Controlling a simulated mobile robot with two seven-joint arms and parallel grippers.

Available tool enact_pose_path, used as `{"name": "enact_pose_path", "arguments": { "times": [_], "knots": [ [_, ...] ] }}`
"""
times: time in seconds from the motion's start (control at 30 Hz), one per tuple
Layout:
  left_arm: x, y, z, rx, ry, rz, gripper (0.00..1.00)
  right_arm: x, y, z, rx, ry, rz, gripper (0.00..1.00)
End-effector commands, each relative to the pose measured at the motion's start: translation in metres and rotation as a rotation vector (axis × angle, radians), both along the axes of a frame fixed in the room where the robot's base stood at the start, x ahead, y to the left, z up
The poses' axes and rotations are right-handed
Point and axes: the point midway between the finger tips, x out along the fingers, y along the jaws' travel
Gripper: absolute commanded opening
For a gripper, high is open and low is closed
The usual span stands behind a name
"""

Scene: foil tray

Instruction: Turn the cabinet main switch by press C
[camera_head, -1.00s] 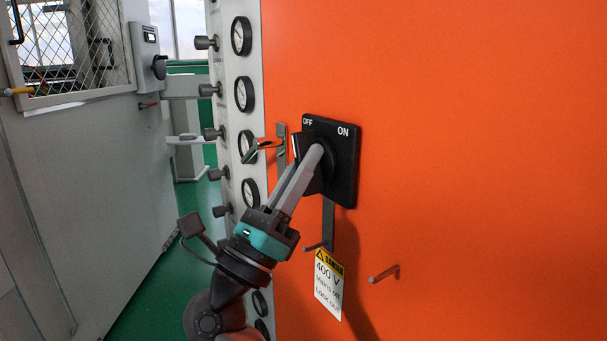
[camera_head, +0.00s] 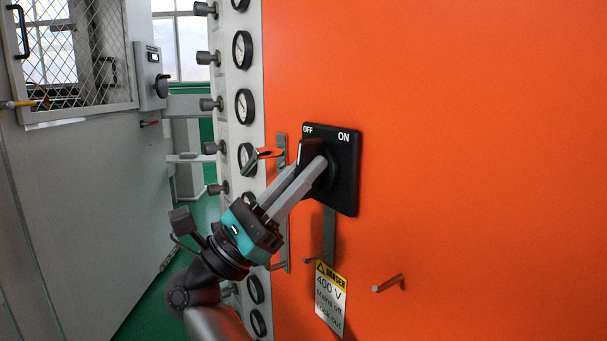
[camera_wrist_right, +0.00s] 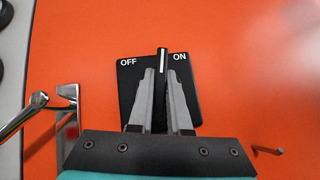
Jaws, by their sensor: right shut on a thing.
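The main switch is a black plate (camera_head: 347,180) on the orange cabinet front, marked OFF at its upper left and ON at its upper right. Its black handle (camera_head: 308,150) has a white line on its end. In the right wrist view the handle (camera_wrist_right: 162,62) points up between the two words, with its line nearer ON. My right gripper (camera_head: 312,168) is shut on the handle, one grey finger on each side. It also shows in the right wrist view (camera_wrist_right: 161,78). The fingers hide the handle's lower part. My left gripper is out of view.
A metal door lever (camera_head: 262,154) stands out just left of the switch, close to my right gripper. Below are a danger sign (camera_head: 328,297) and a peg (camera_head: 388,284). Gauges (camera_head: 243,106) and knobs line the left panel. The orange face on the right is clear.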

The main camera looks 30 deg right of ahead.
Motion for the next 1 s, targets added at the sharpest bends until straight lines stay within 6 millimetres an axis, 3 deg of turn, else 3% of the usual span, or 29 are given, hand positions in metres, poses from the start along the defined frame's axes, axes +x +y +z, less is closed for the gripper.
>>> {"name": "enact_pose_path", "arguments": {
  "times": [0.5, 1.0],
  "knots": [
    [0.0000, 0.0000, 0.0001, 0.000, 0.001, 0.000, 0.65, 0.0005, 0.0007, 0.0033, 0.008, -0.436, 0.000, 0.00],
    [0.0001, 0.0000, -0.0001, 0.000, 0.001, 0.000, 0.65, 0.0003, 0.0005, 0.0023, 0.013, -0.589, 0.003, 0.00]
  ]
}}
